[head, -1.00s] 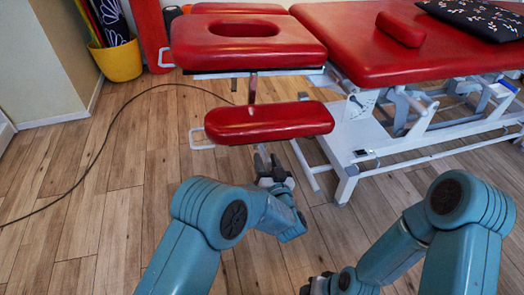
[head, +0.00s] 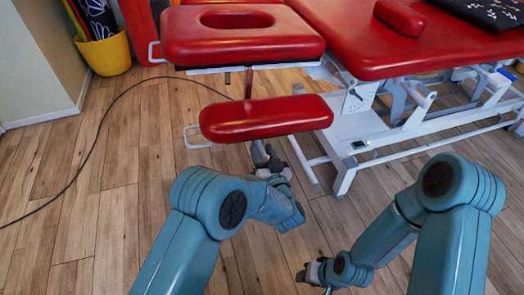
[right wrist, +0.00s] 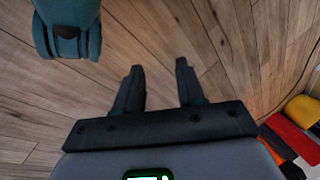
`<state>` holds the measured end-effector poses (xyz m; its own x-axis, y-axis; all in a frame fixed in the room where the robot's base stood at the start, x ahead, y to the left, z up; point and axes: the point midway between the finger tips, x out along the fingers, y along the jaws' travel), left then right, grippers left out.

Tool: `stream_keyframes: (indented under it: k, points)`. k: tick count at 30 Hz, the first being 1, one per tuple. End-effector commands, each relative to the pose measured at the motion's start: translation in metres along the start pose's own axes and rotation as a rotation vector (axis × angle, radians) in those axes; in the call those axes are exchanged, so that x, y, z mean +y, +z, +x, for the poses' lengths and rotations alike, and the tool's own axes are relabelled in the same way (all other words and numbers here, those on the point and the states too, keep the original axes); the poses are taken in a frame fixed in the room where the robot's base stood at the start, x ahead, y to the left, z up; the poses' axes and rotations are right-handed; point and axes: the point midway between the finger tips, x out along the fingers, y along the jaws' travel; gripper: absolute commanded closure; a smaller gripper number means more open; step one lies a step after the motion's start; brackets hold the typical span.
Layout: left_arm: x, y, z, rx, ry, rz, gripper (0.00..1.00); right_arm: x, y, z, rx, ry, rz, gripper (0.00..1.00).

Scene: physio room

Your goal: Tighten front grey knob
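The red treatment table (head: 400,50) has a face-hole headrest (head: 240,36) and a lower red arm pad (head: 265,118) at its near end. A small grey part that may be a knob (head: 298,88) shows just behind the pad's right end; I cannot tell for sure. My left gripper (head: 264,150) is just below the pad's near edge, its two fingers apart, with nothing seen between them. My right gripper (head: 303,273) is low over the floor, away from the table. In the right wrist view my right gripper (right wrist: 157,76) is open and empty.
The white table frame (head: 345,150) and its leg stand on the floor right of my left gripper. A black cable (head: 90,165) curves over the wood floor. A yellow bucket (head: 106,54) stands back left.

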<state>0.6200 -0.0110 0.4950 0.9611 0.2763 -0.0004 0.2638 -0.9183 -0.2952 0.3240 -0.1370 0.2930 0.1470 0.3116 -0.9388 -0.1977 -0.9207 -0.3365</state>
Motion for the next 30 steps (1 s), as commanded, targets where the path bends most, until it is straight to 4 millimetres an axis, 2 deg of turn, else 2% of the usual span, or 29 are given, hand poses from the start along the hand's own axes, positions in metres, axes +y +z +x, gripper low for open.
stream_keyframes:
  k: [1, 3, 17, 30]
  points:
    - [0.0, 0.0, 0.0, 0.0, 0.0, 0.0, 0.78, 0.0, 0.0, 0.0, 0.0, 0.0, 0.0, 0.61]
    - [0.0, 0.0, 0.0, 0.0, 0.0, 0.0, 1.0, 0.0, 0.0, 0.0, 0.0, 0.0, 0.0, 0.61]
    - [-0.001, -0.001, 0.003, -0.001, 0.0, 0.059, 1.0, -0.002, 0.002, -0.005, -0.008, 0.0, 0.002, 0.61]
    - [-0.001, -0.002, 0.003, 0.0, 0.0, 0.408, 1.0, -0.009, 0.017, -0.029, -0.062, 0.003, 0.014, 0.61]
